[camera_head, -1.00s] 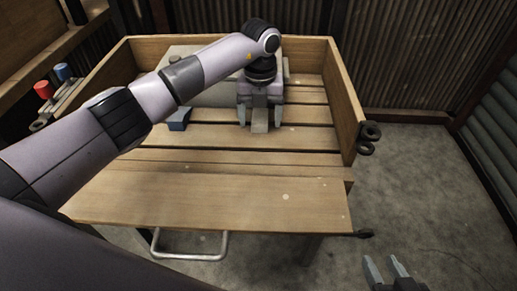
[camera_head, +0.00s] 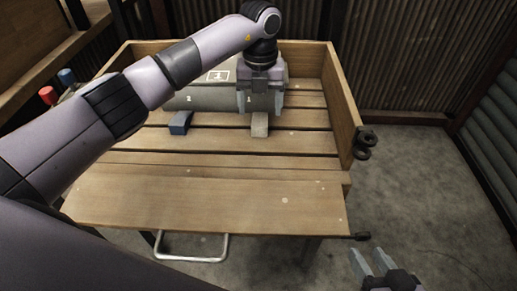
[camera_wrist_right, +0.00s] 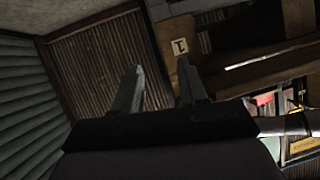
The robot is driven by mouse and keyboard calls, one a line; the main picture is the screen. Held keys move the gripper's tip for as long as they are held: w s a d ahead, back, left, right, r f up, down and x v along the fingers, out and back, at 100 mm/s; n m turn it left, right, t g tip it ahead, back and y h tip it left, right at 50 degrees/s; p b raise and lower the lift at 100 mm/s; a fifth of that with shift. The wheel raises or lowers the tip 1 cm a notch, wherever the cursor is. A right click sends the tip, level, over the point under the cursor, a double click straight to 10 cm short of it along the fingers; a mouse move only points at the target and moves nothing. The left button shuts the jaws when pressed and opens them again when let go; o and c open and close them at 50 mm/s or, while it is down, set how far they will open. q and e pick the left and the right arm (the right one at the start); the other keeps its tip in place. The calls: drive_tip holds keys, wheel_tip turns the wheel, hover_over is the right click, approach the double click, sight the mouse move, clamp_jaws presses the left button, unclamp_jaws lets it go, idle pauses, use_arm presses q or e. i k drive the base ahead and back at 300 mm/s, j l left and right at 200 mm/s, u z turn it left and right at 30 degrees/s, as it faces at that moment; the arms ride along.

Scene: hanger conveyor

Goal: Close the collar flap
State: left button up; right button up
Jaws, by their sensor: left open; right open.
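A grey cylinder (camera_head: 208,97) lies on its side across the slatted wooden bed, with a white marking on top. My left gripper (camera_head: 260,104) is open and points down at the cylinder's right end, its fingers spread in front of it. It hides that end, and I cannot make out a collar flap there. I cannot tell whether the fingers touch the cylinder. My right gripper (camera_head: 368,254) is open and empty over the floor at the lower right. It also shows in the right wrist view (camera_wrist_right: 161,66).
A blue wedge (camera_head: 180,122) and a beige wedge (camera_head: 260,125) sit at the cylinder's front side. The wooden bed has raised side walls (camera_head: 342,100) and a flat front board (camera_head: 205,205) that is clear.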

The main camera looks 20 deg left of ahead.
sight(227, 208)
drive_tip(key=k, duration=1)
